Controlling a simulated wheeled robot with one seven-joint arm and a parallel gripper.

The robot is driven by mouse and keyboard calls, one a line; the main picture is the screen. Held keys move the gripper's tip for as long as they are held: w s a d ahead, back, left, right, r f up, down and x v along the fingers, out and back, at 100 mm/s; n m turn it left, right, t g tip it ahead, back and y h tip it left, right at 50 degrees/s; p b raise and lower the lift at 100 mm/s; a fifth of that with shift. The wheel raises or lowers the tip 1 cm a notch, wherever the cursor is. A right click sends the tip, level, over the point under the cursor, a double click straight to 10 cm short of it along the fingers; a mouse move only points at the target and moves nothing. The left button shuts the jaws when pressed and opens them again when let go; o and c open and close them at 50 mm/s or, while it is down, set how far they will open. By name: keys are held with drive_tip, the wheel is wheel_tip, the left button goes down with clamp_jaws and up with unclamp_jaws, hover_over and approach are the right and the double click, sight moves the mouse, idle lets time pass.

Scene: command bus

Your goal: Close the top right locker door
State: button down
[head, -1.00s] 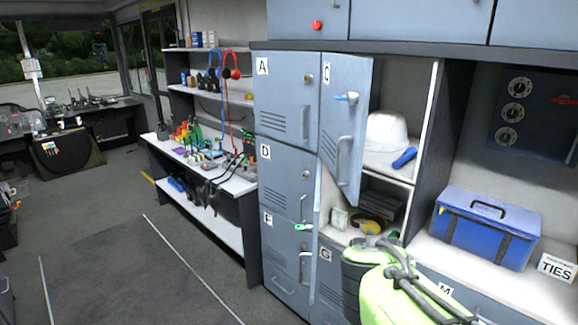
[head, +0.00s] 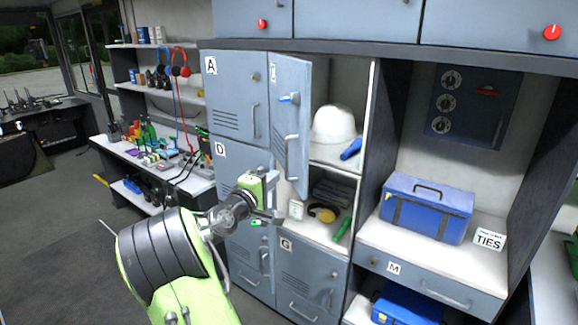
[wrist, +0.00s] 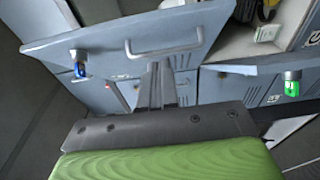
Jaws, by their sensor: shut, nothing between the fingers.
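The top right locker door (head: 291,125) is blue-grey and stands open, its left edge beside door A. It bears a blue key (head: 288,98) and a vertical bar handle (head: 292,158). In the wrist view the door (wrist: 190,22) fills the upper part, with its pale handle (wrist: 165,50) just beyond the fingertips and the blue key (wrist: 80,69) to the left. My gripper (head: 277,205) is shut and empty near the door's lower edge. In the wrist view its fingers (wrist: 156,84) point at the handle; I cannot tell whether they touch the door.
The open locker holds a white hard hat (head: 333,125) and a blue torch (head: 351,149); yellow earmuffs (head: 323,214) lie below. A green key (head: 258,222) juts from a lower door. A blue toolbox (head: 427,208) stands on the counter at right. Floor at left is clear.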

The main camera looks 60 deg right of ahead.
drive_tip(key=shift+s+d+p, duration=0.3)
drive_tip(key=shift+s+d, duration=0.2)
drive_tip(key=shift+d, duration=0.9)
drive_tip(key=shift+s+d+p, duration=0.3)
drive_tip(key=shift+s+d, duration=0.2)
drive_tip(key=shift+d, duration=0.95)
drive_tip(key=shift+s+d+p, duration=0.3)
drive_tip(key=shift+s+d, duration=0.2)
drive_tip(key=shift+d, duration=0.9)
drive_tip(key=shift+w, duration=0.1)
